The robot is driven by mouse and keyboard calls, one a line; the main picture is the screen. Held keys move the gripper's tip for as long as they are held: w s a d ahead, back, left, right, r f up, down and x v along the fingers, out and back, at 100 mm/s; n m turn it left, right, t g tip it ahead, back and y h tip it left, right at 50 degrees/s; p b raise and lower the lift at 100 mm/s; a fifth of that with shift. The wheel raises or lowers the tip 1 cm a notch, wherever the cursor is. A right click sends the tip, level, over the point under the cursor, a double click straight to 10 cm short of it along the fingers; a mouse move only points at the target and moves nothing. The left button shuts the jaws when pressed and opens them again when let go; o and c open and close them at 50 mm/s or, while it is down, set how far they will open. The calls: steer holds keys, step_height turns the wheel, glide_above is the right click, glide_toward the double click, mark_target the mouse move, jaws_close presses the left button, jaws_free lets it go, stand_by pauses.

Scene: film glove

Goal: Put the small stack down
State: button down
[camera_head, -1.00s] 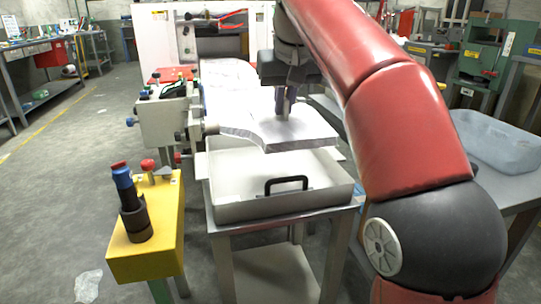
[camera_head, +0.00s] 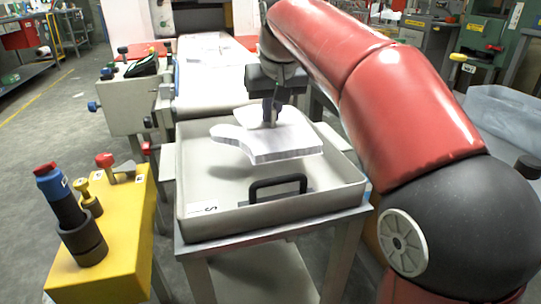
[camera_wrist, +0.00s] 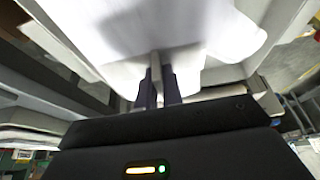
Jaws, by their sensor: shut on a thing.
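The small stack (camera_head: 285,142) is a thin pile of white, film-like sheets with a curved, irregular outline. My gripper (camera_head: 270,118) is shut on its far edge and holds it roughly level. The stack is over the grey tray (camera_head: 190,208), inside its walls as seen from the head; whether it touches the tray floor I cannot tell. In the wrist view the stack (camera_wrist: 150,25) fills the upper middle, with the dark fingers of my gripper (camera_wrist: 158,85) at its edge. The tray has a black handle on its near side.
The tray stands on a metal table (camera_head: 290,225). Behind it is a conveyor (camera_head: 212,88) with another white sheet pile (camera_head: 205,45) farther back. A yellow stand (camera_head: 125,235) with a dark and blue post is at left. A translucent bin (camera_head: 505,125) is at right.

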step_height(320, 180, down, 8)
steer(key=shift+f+b, duration=0.1)
steer(key=shift+b, duration=0.95)
steer(key=c, duration=1.5)
jaws_free()
steer(key=shift+c, duration=0.2)
steer(key=p+v, duration=0.3)
steer(key=v, duration=0.8)
steer(key=shift+s+r, duration=0.1)
steer(key=shift+r, duration=0.2)
steer(key=shift+s+r, duration=0.15)
steer(key=shift+r, duration=0.05)
steer(key=shift+d, duration=0.1)
